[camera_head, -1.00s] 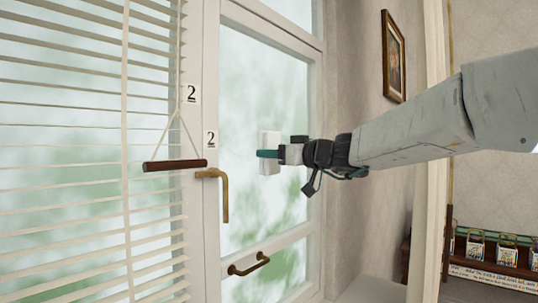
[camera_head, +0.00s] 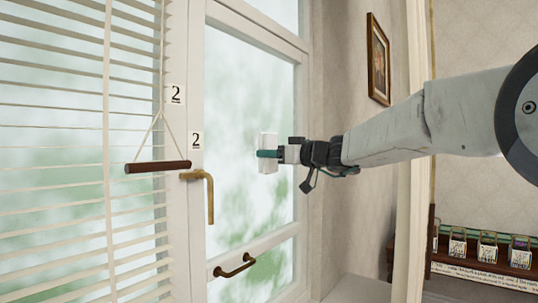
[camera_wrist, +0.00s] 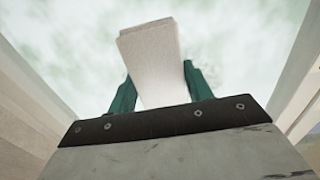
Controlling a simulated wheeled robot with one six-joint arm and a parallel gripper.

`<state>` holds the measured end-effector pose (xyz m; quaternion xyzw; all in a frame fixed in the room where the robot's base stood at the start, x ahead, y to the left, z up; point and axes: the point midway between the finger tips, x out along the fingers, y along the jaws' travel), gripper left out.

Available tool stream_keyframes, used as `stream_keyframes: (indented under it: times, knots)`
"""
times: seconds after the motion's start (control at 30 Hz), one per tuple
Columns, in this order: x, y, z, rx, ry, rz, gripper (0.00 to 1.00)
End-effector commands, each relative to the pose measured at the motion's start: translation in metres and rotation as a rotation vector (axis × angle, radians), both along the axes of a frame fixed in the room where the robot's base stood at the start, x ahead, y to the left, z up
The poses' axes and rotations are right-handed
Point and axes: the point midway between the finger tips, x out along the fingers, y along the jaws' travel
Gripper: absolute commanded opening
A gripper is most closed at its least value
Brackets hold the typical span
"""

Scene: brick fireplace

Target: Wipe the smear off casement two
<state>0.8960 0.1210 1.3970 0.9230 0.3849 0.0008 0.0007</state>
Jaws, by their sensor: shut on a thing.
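Casement two (camera_head: 223,135) is a white-framed glass window with a small plate reading 2 (camera_head: 196,139) on its frame. A brass lever handle (camera_head: 209,192) and a lower brown pull (camera_head: 234,266) are on it. My gripper (camera_head: 268,153), with green fingers, is shut on a white wiping block (camera_head: 269,139) at the pane. In the wrist view the block (camera_wrist: 150,55) stands between both fingers, its far end against the glass or very close; I cannot tell which. Faint grey marks (camera_wrist: 207,55) show on the glass right of the block; I cannot tell whether they are the smear.
A slatted blind (camera_head: 60,150) with a wooden pull bar (camera_head: 158,167) hangs to the left, also marked 2. A framed picture (camera_head: 378,58) is on the wall to the right. A shelf with several small jars (camera_head: 487,249) stands at lower right.

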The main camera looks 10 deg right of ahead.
Motion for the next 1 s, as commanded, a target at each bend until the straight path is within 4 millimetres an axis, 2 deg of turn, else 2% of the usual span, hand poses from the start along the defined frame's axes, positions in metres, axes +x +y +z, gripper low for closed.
stream_keyframes:
  times: [0.13,0.37,0.7,1.0]
  knots:
    - [0.01,-0.011,-0.001,-0.001,0.002,-0.003,0.32]
    - [0.015,-0.017,-0.001,-0.001,0.001,-0.001,0.32]
    - [0.034,-0.035,-0.001,0.0,0.001,-0.002,0.32]
    - [0.037,-0.038,0.009,0.0,-0.001,-0.001,0.32]
